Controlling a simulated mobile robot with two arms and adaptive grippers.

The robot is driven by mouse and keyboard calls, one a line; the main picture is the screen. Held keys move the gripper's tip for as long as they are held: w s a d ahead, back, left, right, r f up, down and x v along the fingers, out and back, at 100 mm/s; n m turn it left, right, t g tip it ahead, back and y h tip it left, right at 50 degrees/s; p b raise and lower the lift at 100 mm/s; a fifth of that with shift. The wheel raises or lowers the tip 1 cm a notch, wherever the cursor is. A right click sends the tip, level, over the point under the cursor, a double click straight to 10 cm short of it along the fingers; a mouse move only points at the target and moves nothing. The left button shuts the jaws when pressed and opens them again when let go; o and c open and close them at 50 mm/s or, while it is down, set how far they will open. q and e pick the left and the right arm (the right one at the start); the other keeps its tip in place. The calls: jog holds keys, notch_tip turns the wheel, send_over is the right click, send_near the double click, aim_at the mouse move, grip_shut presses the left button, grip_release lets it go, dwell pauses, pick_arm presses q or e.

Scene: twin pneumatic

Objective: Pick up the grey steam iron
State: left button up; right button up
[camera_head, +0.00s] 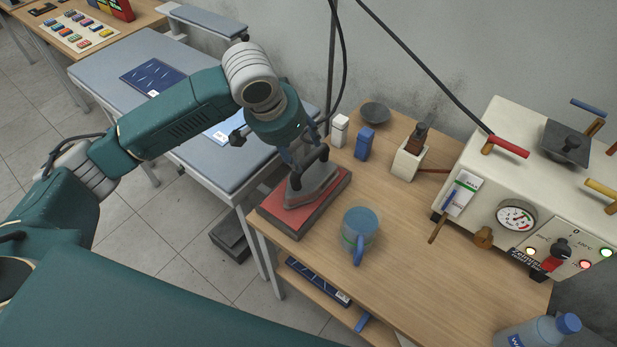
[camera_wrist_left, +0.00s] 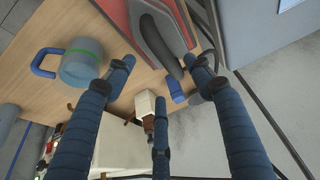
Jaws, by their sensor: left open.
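The grey steam iron (camera_head: 312,190) rests on a red pad (camera_head: 285,219) at the left corner of the wooden table. Its dark handle stands on top, partly behind my gripper in the head view. My left gripper (camera_head: 305,157) is over the iron, close to the handle, fingers apart. In the left wrist view the iron (camera_wrist_left: 160,28) lies at the top, with its dark handle (camera_wrist_left: 168,60) between the spread blue fingers of my left gripper (camera_wrist_left: 162,66). I cannot tell whether a finger touches the handle. My right gripper is not in view.
A blue mug (camera_head: 360,232) stands right of the pad. A white block (camera_head: 339,130), a blue block (camera_head: 365,143), a dark dish (camera_head: 375,112) and a holder (camera_head: 408,160) stand behind. A cream machine (camera_head: 490,185) fills the right. An ironing-board-like table (camera_head: 115,62) stands left.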

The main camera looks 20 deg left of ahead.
aim_at(311, 157)
pick_arm(q)
jog(key=p+x, duration=0.1)
jog(key=x, duration=0.4)
jog(key=shift+w+f, duration=0.1)
jog(key=shift+w, duration=0.05)
jog(key=shift+w+d+f, duration=0.1)
jog(key=shift+w+f, duration=0.05)
jog(key=shift+f, duration=0.1)
jog(key=p+x, duration=0.1)
jog(key=x, duration=0.3)
jog(key=shift+w+d+f+p, duration=0.15)
jog(key=shift+w+f+p, duration=0.1)
jog(key=shift+w+p, duration=0.1)
grip_shut()
jog(key=shift+w+r, duration=0.2)
jog(key=shift+r, duration=0.15)
jog(key=shift+w, duration=0.1)
